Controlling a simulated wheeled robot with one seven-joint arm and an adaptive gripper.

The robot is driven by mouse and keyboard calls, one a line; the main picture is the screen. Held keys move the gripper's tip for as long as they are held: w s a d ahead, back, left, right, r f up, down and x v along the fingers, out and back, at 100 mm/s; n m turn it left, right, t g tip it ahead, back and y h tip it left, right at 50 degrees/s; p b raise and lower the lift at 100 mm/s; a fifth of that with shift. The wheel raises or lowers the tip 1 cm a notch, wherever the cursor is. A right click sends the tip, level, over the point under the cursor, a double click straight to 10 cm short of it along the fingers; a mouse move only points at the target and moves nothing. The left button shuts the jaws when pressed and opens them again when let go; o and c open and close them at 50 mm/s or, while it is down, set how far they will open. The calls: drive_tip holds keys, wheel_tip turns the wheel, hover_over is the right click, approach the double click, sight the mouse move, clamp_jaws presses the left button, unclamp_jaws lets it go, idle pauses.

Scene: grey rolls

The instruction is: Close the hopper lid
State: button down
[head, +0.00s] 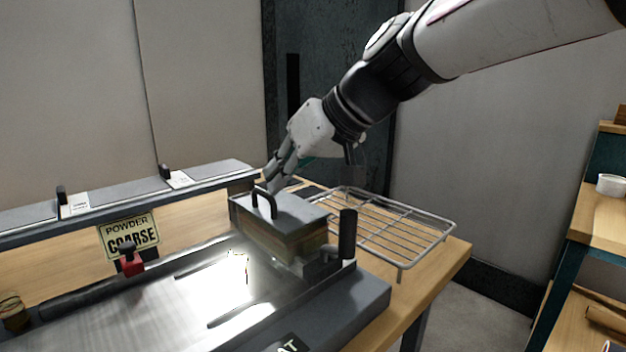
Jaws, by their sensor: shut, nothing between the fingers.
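The hopper (285,243) is a small box with brownish, see-through-looking sides at the right end of the machine. Its grey lid (292,209) has a black loop handle (264,201) and appears to lie flat across the top of the box. My gripper (271,184) is shut and empty, pointing down just behind the lid's far left edge, near the handle. I cannot tell whether the fingertips touch the lid; the tips are partly hidden behind the handle area.
A wire rack (395,226) stands on the wooden table right of the hopper. A black upright grip (347,234) rises beside the hopper's front right. A long grey rail (120,202) with black knobs runs left. A shelf with a white cup (610,185) is far right.

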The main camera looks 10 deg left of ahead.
drive_tip(key=shift+s+a+f+n+t+h+b, duration=0.3)
drive_tip(key=shift+s+f+n+t+h+b, duration=0.1)
drive_tip(key=shift+f+t+h+b, duration=0.1)
drive_tip(key=shift+f, duration=0.1)
drive_tip(key=shift+s+a+f, duration=0.1)
drive_tip(key=shift+a, duration=0.05)
idle(0.4)
